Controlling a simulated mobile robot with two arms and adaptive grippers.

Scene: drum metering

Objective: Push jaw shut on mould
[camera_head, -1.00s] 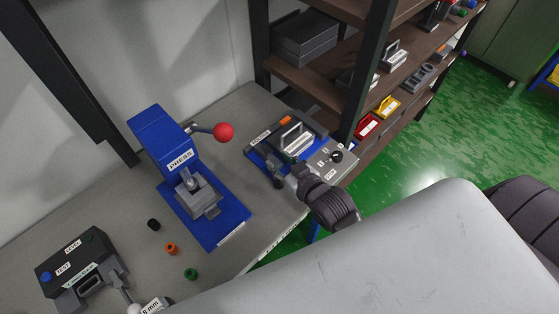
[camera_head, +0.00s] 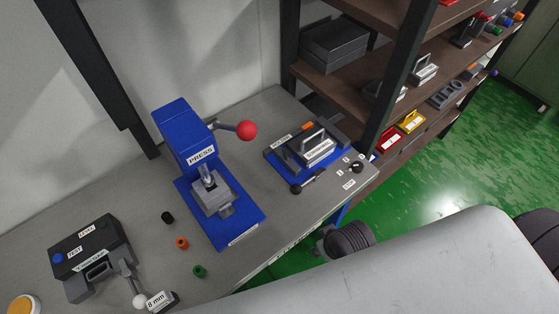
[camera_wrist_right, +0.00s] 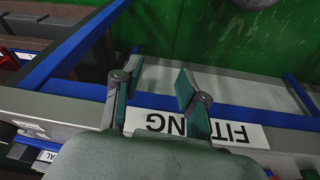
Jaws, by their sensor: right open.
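The mould (camera_head: 318,151), a grey block with an upright loop handle and a label, sits in a clamp fixture on a blue base (camera_head: 276,161). Dark jaw blocks (camera_head: 329,128) stand around it. I cannot tell whether the movable jaw touches the mould. A lever with a black knob (camera_head: 296,189) lies at the fixture's front. My right gripper (camera_head: 323,246) is beyond the bench's front edge, apart from the fixture and mostly hidden by its wrist. In the right wrist view its two fingers (camera_wrist_right: 157,88) are spread and empty. My left gripper is not in view.
The blue press (camera_head: 186,140) with a red ball lever stands left of the fixture. A control box (camera_head: 357,167) sits right of it. Small black, orange and green pieces and a test unit (camera_head: 90,250) lie further left. Shelves stand behind at right. The bench front edge carries a label (camera_wrist_right: 195,128).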

